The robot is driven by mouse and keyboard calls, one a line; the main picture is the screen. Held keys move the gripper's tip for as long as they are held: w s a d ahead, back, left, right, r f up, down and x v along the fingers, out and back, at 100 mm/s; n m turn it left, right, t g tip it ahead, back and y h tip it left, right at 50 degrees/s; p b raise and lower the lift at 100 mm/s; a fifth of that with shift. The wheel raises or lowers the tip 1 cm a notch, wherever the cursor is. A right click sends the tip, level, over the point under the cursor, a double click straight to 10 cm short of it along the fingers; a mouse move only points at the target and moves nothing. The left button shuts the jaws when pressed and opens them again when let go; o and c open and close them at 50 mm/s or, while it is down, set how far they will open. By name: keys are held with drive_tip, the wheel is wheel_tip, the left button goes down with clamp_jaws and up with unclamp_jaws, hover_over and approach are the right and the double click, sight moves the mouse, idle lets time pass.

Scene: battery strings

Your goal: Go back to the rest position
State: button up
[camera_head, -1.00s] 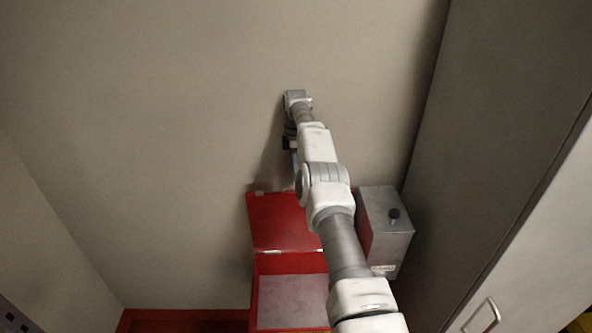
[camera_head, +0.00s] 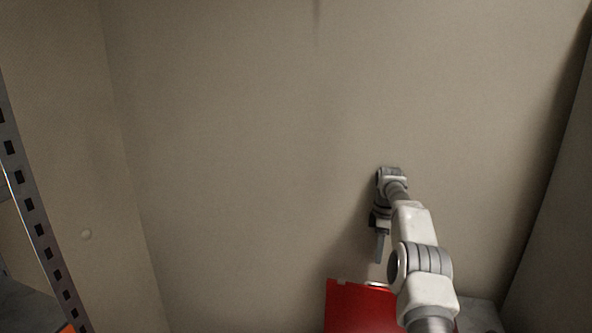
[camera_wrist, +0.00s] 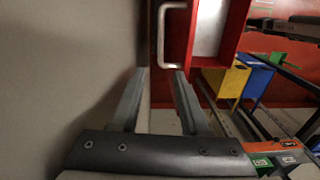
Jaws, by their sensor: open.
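My gripper (camera_wrist: 159,98) is open and empty in the wrist view, its two grey fingers apart. In the head view my gripper (camera_head: 380,247) hangs downward near the wall at the end of my arm, above a red box with its lid raised. The red lid (camera_head: 360,308) shows at the bottom of the head view. In the wrist view a red box (camera_wrist: 236,28) with a light handle (camera_wrist: 163,35) lies beyond the fingertips, apart from them.
A grey box (camera_head: 480,316) stands right of the red lid, partly behind my arm. A perforated metal post (camera_head: 30,205) is at the left. The wrist view shows a yellow bin (camera_wrist: 232,80), a blue bin (camera_wrist: 258,80) and rails at the right. The wall is bare.

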drive_tip(key=s+a+r+m+t+b, duration=0.15)
drive_tip(key=s+a+r, duration=0.25)
drive_tip(key=r, duration=0.5)
drive_tip(key=s+a+r+m+t+b, duration=0.1)
drive_tip(key=s+a+r+m, duration=0.3)
drive_tip(key=r, duration=0.5)
drive_tip(key=s+a+r+m+t+h+b, duration=0.1)
drive_tip(key=s+r, duration=0.1)
drive_tip(key=s, duration=0.5)
drive_tip(key=s+a+r+m+b, duration=0.1)
drive_tip(key=s+a+r, duration=0.1)
drive_tip(key=s, duration=0.5)
drive_tip(key=s+a+f+m+t+b, duration=0.1)
drive_tip(key=s+f+m, duration=0.2)
drive_tip(key=s, duration=0.8)
drive_tip(key=s+a+f+m+t+b, duration=0.1)
drive_tip(key=s+f+m, duration=0.2)
drive_tip(key=s, duration=0.9)
wheel_tip(320, 180, down, 3)
drive_tip(key=shift+f+y, duration=0.15)
drive_tip(key=shift+y, duration=0.25)
